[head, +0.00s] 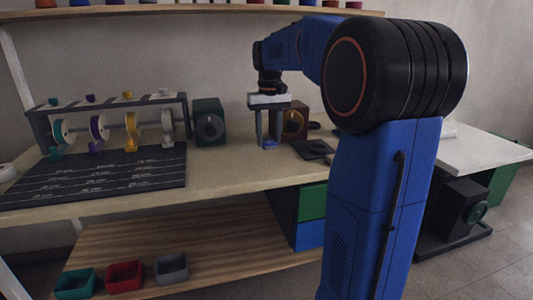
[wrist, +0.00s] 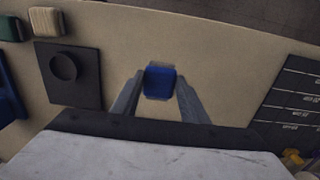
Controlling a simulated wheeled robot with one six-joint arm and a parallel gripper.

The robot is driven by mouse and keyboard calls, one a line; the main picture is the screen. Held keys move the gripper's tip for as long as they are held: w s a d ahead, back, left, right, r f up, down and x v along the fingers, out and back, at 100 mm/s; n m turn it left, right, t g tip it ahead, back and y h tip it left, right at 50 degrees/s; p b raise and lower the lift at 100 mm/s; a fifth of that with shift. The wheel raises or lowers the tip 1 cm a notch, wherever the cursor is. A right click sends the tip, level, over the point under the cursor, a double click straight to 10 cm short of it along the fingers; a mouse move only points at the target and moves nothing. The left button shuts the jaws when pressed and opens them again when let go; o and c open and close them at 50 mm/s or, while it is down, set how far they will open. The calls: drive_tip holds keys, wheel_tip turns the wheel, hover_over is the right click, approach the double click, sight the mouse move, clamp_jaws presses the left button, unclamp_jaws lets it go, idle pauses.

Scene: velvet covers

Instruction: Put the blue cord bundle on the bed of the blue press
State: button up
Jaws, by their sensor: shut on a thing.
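The blue cord bundle (wrist: 160,83) is between the fingertips of my gripper (wrist: 160,80) in the wrist view. In the head view my gripper (head: 269,140) points down over the worktop, and the blue bundle (head: 270,144) shows at its tips. The gripper is shut on the bundle. The bundle is at or close above the worktop; I cannot tell whether it touches. A blue shape (wrist: 9,95) at the left edge of the wrist view may be part of the blue press. In the head view I cannot make out the blue press; my arm hides part of the worktop.
A dark plate with a round knob (wrist: 63,68) lies beside the gripper. Beige (wrist: 46,22) and green (wrist: 10,28) blocks are near it. A green box (head: 209,122) and a brown box (head: 294,121) stand behind. A spool rack (head: 113,105) and dark labelled board (head: 100,177) are left.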

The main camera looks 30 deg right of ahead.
sight(269, 141)
drive_tip(key=shift+f, duration=2.85)
drive_tip(key=shift+f, duration=0.1)
drive_tip(key=o, duration=1)
wheel_tip(269, 141, up, 12)
drive_tip(key=shift+r, duration=0.1)
